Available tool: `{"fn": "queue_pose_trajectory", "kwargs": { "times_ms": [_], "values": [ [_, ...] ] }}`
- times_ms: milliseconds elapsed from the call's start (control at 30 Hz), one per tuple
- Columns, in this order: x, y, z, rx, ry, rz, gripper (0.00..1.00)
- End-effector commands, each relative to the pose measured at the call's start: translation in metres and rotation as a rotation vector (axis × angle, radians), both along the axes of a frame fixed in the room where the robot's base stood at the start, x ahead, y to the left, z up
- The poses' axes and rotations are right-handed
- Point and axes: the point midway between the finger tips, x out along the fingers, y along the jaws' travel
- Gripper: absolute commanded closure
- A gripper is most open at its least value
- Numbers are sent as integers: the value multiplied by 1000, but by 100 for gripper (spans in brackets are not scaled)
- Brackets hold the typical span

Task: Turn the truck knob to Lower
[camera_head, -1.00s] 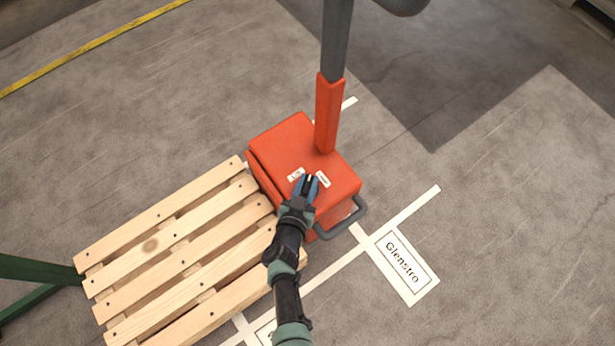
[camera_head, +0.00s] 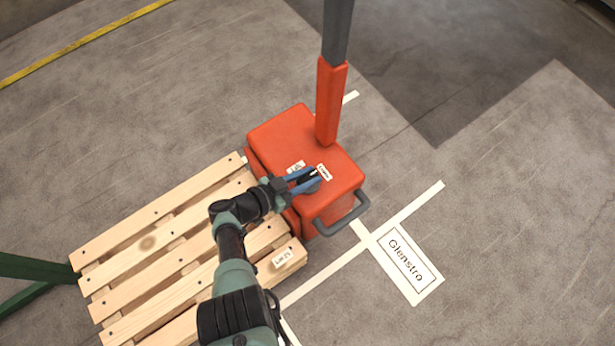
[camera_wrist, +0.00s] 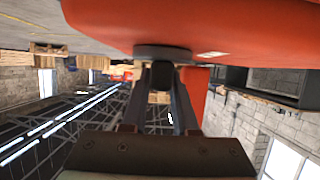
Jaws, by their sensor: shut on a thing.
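The red truck housing (camera_head: 290,138) stands at the end of the pallet, with two small white labels on its top. One label (camera_head: 296,167) is left of the knob and one label (camera_head: 323,172) is above right of it; their words are too small to read surely. The dark round knob (camera_head: 311,184) is partly hidden by my fingers. My gripper (camera_head: 309,180) is shut on the knob, with its blue fingers reaching in from the left. In the wrist view the knob (camera_wrist: 162,52) sits between the fingertips, against the red surface (camera_wrist: 190,22).
The wooden pallet (camera_head: 150,244) lies left of the truck, under my arm. A grey handle loop (camera_head: 343,215) sticks out at the truck's front, and a mast (camera_head: 331,100) rises behind. A floor sign reading "Glenstro" (camera_head: 408,264) lies right. A green post (camera_head: 40,268) stands left.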

Motion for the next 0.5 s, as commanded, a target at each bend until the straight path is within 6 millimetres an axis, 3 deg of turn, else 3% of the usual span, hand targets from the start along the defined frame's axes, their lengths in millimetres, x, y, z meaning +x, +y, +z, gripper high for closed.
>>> {"fn": "queue_pose_trajectory", "kwargs": {
  "times_ms": [500],
  "values": [
    [0,-2,-1,4,2,-37,100]
  ]
}}
